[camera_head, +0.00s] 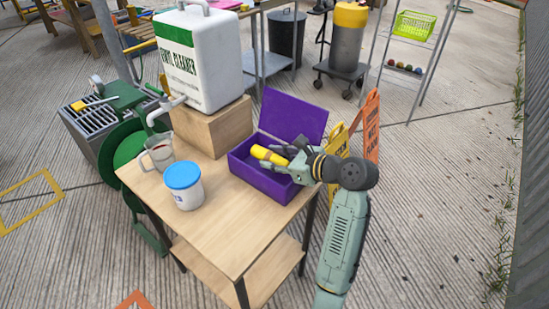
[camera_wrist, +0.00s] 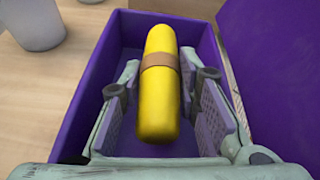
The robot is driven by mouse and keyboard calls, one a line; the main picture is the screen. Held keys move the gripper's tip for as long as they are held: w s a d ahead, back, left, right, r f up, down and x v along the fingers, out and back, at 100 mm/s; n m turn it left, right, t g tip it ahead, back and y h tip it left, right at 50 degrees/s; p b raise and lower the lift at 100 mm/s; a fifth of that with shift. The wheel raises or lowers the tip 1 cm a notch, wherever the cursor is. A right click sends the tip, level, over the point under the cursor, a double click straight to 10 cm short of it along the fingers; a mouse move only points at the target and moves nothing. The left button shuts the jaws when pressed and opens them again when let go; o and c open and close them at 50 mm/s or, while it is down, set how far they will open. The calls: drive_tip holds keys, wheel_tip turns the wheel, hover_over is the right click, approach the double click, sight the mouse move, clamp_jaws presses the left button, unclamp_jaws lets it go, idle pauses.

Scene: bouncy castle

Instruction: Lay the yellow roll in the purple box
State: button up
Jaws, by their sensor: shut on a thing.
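The yellow roll (camera_wrist: 158,85) has a brown band around its middle and lies lengthwise between my gripper's fingers in the wrist view. My gripper (camera_wrist: 160,110) is shut on the roll; in the head view my gripper (camera_head: 293,155) reaches in from the right over the purple box. The roll (camera_head: 268,155) shows there at the box's left part. The purple box (camera_head: 265,183) stands on the wooden table with its lid open at the back. In the wrist view the box's wall (camera_wrist: 88,90) surrounds the roll and fingers. Whether the roll touches the box's floor I cannot tell.
The open lid (camera_head: 292,115) rises behind the box. A large white canister (camera_head: 200,60) sits on a wooden block (camera_head: 210,128). The table's front is clear.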

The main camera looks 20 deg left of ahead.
drive_tip(key=shift+f, duration=0.15)
drive_tip(key=shift+f+p, duration=0.45)
drive_tip(key=o, duration=0.8)
drive_tip(key=shift+s, duration=0.1)
drive_tip(key=o, duration=0.4)
drive_tip(key=shift+f, duration=0.15)
drive_tip(key=shift+c, duration=0.2)
drive_tip(key=shift+r+b, duration=0.2)
drive_tip(key=shift+b, duration=0.35)
drive_tip(key=r+v, duration=0.1)
drive_tip(key=v, duration=1.1)
drive_tip(key=shift+r, duration=0.1)
